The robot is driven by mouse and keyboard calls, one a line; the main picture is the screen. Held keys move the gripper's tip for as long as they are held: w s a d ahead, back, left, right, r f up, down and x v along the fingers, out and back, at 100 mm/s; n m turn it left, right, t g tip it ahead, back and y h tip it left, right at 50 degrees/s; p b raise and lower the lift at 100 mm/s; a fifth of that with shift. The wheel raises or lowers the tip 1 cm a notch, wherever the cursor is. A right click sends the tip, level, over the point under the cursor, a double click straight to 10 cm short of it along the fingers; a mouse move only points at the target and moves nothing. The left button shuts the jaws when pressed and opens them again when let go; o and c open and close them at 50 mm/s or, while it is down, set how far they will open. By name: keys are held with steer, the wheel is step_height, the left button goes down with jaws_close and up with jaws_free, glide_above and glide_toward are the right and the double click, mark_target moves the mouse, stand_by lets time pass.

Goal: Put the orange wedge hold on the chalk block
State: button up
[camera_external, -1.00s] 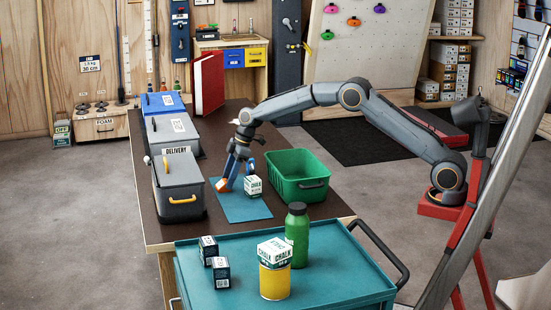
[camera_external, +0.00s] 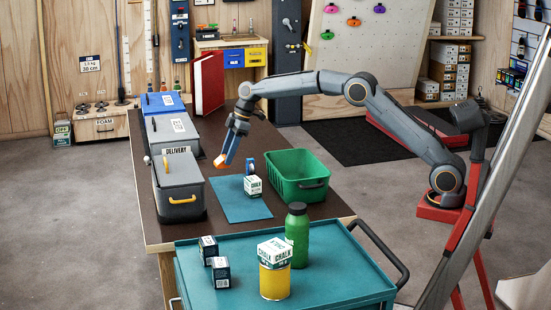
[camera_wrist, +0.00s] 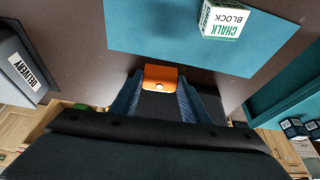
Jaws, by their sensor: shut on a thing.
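In the wrist view the orange hold (camera_wrist: 161,72) sits between the two blue fingers of my gripper (camera_wrist: 160,88). A white and green chalk block (camera_external: 253,186) stands on the mat, to the right of and nearer than my gripper. The chalk block also shows at the top right of the wrist view (camera_wrist: 224,20). Another box marked chalk (camera_external: 275,250) sits on a yellow can.
A small blue thing (camera_external: 250,166) stands just behind the chalk block. A green crate (camera_external: 314,189) is to the right, and a grey delivery bin (camera_external: 180,202) to the left. The blue mat (camera_external: 236,211) is bare in front of the block. A green bottle (camera_external: 297,232) stands on the trolley.

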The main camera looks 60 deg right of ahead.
steer(key=s+a+r+n+p, duration=0.1)
steer(key=s+a+r+p, duration=0.2)
steer(key=a, duration=0.6)
steer(key=s+a+r+n+p, duration=0.1)
steer(key=s+a+r+p, duration=0.15)
steer(key=s+a, duration=0.45)
step_height(320, 180, up, 13)
steer(key=n+g+y+p, duration=0.1)
steer(key=n+g+p, duration=0.35)
steer(key=p, duration=0.85)
glide_above(275, 245)
steer(key=d, duration=0.2)
steer(key=n+t, duration=0.2)
step_height(275, 245, down, 9)
steer(key=p, duration=0.3)
steer(key=shift+s+f, duration=0.1)
steer(key=shift+f, duration=0.2)
steer(key=shift+f, duration=0.1)
